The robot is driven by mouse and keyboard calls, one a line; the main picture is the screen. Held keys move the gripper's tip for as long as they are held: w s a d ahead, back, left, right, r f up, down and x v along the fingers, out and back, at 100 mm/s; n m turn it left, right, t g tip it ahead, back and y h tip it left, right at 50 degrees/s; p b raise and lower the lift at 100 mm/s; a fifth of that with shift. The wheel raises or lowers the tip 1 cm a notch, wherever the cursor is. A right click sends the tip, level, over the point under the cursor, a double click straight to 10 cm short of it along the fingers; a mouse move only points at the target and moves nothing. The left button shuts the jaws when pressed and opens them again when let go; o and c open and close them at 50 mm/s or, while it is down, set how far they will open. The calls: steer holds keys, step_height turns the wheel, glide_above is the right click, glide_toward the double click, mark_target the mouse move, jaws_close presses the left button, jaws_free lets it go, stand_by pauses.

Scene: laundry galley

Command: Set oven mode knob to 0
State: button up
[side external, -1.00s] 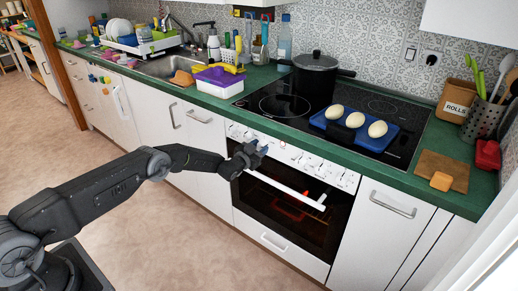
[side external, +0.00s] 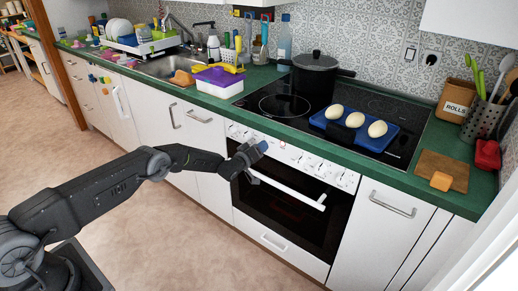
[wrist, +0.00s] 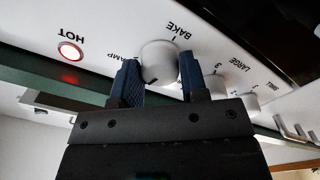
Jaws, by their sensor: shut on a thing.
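The oven mode knob (wrist: 160,60) is a round white knob on the white control panel. Labels BAKE and partly hidden LAMP are printed around it, and they appear upside down in the wrist view. My gripper (wrist: 155,75) has its two dark blue fingers on either side of the knob, shut on it. In the side external view my gripper (side external: 261,147) reaches the left part of the panel and hides the knob. I cannot make out the knob's pointer or the 0 mark.
A red HOT lamp (wrist: 70,51) is lit beside the knob. Other knobs (wrist: 215,84) sit close by. The oven door handle (side external: 290,190) runs just below the panel. A blue tray (side external: 349,142) with white eggs and a black pot (side external: 315,78) stand on the hob.

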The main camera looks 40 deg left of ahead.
steer(key=shift+n, duration=1.5)
steer(key=o, duration=0.9)
steer(key=shift+s, duration=0.1)
steer(key=s, duration=1.3)
steer(key=shift+s, duration=0.35)
steer(key=shift+r, duration=0.1)
